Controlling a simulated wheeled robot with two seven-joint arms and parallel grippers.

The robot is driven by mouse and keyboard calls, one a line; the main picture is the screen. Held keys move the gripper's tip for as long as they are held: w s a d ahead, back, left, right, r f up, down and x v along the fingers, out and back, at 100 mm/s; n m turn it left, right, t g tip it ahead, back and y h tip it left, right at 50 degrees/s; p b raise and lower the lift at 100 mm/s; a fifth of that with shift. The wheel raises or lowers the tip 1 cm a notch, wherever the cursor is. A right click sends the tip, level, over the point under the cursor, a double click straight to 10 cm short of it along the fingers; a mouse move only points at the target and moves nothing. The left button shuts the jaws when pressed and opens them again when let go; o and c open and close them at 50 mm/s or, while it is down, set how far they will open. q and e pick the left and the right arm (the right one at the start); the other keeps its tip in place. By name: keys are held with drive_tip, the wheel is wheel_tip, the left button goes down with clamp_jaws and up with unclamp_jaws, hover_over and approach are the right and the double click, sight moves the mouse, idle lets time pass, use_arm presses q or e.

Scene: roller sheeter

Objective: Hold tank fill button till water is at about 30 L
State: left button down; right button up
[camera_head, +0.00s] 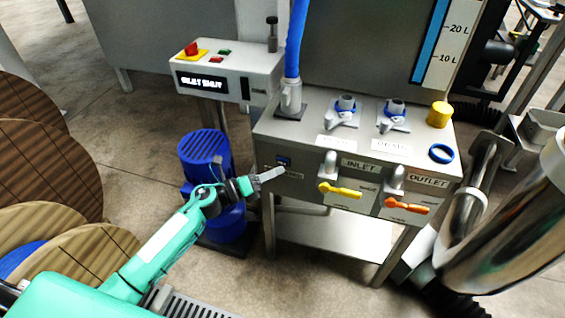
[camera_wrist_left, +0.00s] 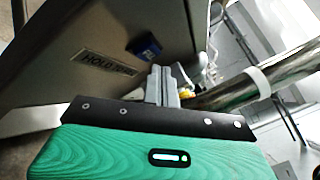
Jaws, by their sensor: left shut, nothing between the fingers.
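The blue tank fill button (camera_head: 284,161) is on the front face of the grey tank cabinet, near its left end. It also shows in the wrist view (camera_wrist_left: 148,47), beside a label starting "HOLD" (camera_wrist_left: 105,62). My left gripper (camera_head: 280,172) is shut and empty, its tips very close to the button. The button is still visible, and I cannot tell whether the tips touch it. The level gauge (camera_head: 435,40) shows a blue column rising past the 10 L and 20 L marks to the picture's top edge; its top is cut off. My right gripper is out of view.
Yellow inlet (camera_head: 340,190) and orange outlet (camera_head: 400,206) handles sit right of the button. A blue hose (camera_head: 296,40) rises from the cabinet top. A blue motor (camera_head: 205,155) stands behind my left arm. A control box (camera_head: 225,75) is at the back left.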

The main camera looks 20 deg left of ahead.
use_arm(q)
drive_tip(key=shift+s+a+p, duration=0.1)
drive_tip(key=shift+s+p, duration=0.25)
drive_tip(key=shift+s, duration=2.2)
